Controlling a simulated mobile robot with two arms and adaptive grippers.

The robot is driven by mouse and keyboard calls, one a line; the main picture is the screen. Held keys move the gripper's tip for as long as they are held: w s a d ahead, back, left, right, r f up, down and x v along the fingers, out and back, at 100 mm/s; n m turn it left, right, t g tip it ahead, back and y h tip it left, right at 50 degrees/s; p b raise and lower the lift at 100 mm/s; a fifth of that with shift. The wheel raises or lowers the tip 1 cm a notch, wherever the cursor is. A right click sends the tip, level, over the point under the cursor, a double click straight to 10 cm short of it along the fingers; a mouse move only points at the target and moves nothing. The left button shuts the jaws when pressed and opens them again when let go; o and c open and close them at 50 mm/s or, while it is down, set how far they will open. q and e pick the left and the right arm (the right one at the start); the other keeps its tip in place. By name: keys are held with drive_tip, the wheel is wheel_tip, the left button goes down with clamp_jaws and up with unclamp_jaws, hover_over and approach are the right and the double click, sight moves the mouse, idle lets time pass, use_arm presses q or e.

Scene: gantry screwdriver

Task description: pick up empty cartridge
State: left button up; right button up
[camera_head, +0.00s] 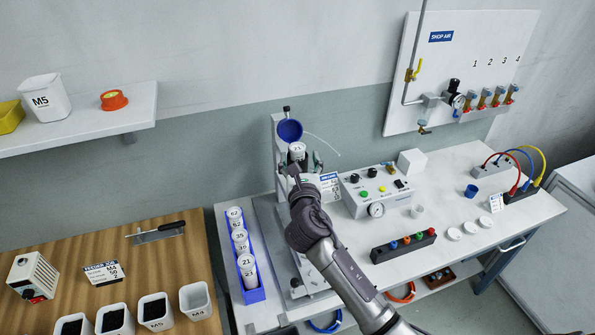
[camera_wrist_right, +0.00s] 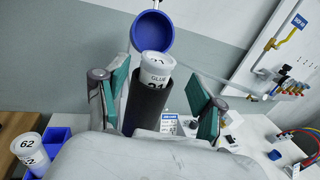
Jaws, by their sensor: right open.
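A white cartridge (camera_head: 297,148) stands in the gantry fixture at the back of the white bench. In the right wrist view the cartridge (camera_wrist_right: 155,68) shows a "GLUE" label, and its lower part is inside a dark sleeve (camera_wrist_right: 148,104). Whether it is empty cannot be seen. My right gripper (camera_head: 300,166) is open in front of the fixture. In the wrist view its green-padded fingers (camera_wrist_right: 160,98) stand on either side of the sleeve, with visible gaps. A round blue cap (camera_head: 290,131) is raised open behind the cartridge. My left gripper is not in view.
A blue rack (camera_head: 254,296) with several numbered white cartridges stands left of the fixture. A control box (camera_head: 376,192) with a gauge is close on the right. A thin curved tube (camera_head: 324,142) runs right from the cap. The bench's right part holds small caps.

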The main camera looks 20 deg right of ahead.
sight(298, 155)
drive_tip(key=x, duration=0.4)
drive_tip(key=shift+w+a+f, duration=0.15)
drive_tip(key=shift+w+f, duration=0.05)
drive_tip(key=shift+w, duration=0.05)
drive_tip(key=shift+s+r, duration=0.1)
drive_tip(key=shift+c, duration=0.5)
clamp_jaws()
